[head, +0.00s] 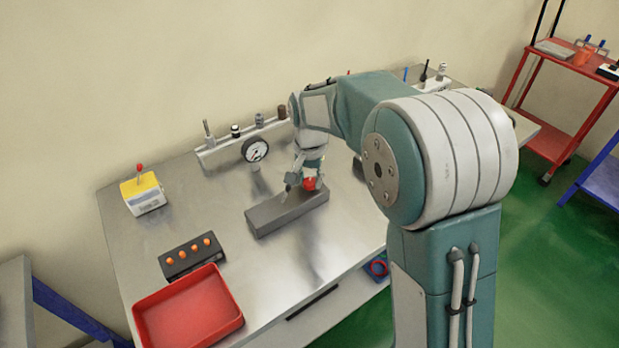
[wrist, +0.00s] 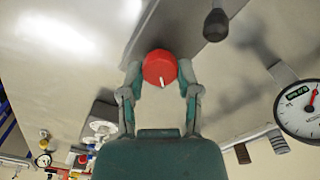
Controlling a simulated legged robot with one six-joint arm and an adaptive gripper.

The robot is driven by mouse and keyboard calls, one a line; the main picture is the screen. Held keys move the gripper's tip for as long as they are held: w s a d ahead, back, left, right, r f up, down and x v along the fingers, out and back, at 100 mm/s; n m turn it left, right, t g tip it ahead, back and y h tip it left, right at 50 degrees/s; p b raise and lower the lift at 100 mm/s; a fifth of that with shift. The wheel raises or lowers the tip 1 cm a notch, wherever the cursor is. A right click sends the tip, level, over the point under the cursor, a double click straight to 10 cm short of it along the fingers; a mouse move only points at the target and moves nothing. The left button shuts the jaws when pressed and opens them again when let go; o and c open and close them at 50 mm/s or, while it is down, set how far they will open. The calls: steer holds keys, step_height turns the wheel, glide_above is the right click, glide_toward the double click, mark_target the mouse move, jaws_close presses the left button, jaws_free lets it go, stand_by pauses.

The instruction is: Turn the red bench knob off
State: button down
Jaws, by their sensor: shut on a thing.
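The red bench knob (head: 309,184) sits at the right end of a long dark grey block (head: 270,219) on the metal bench. In the wrist view the round red knob (wrist: 160,68) has a short white pointer mark at its lower edge. My gripper (head: 300,183) reaches down to the knob from above. In the wrist view my gripper's two fingers (wrist: 161,79) stand on either side of the knob and are shut on it. A dark lever with a rounded end (wrist: 215,25) stands beside it on the block.
A pressure gauge (head: 255,150) stands behind the block, near a rail of fittings. A yellow box with a red lever (head: 142,191) is at the left. A strip with several orange buttons (head: 190,256) and a red tray (head: 187,308) lie at the front left.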

mark_target(308, 181)
steer(key=shift+s+f, duration=0.15)
steer(key=shift+s, duration=0.05)
steer(key=shift+c, duration=1.5)
jaws_free()
steer(key=shift+a, duration=0.15)
steer(key=shift+w, duration=0.1)
steer(key=shift+r, duration=0.3)
step_height(308, 181, up, 12)
steer(key=shift+f, duration=0.25)
steer(key=shift+w, duration=0.1)
